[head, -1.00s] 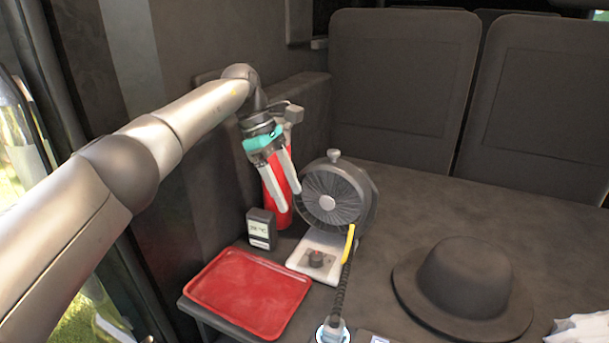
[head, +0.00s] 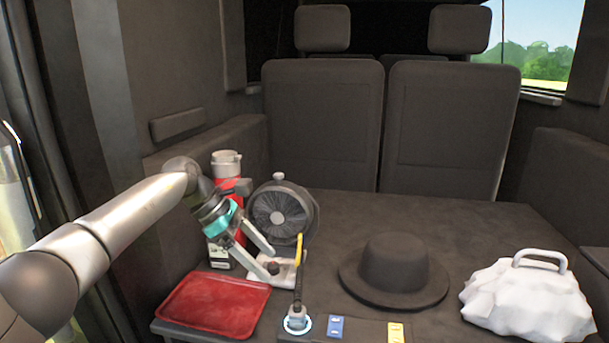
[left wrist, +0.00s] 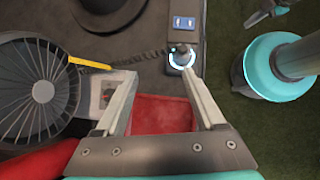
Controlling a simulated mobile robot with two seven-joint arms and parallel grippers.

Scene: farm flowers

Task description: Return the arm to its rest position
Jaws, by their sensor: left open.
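My left gripper (head: 268,262) is open and empty in the head view. It hangs in front of the fan (head: 282,212), above the area between the fan's white base (head: 291,272) and the red tray (head: 213,304). In the left wrist view its two fingers (left wrist: 160,100) are spread apart, with the red tray (left wrist: 160,114) below and between them. The left arm reaches in from the left of the head view. My right gripper does not clearly show in the head view; a small part of a gripper (left wrist: 265,12) shows at the top right of the left wrist view, its jaws unclear.
A red and white cylinder (head: 226,170) stands behind the gripper. A black hat (head: 397,270) and a white bag (head: 530,300) lie to the right. A yellow-ended cable (head: 299,260) runs to a lit round connector (head: 297,322). The dark floor behind the hat is clear.

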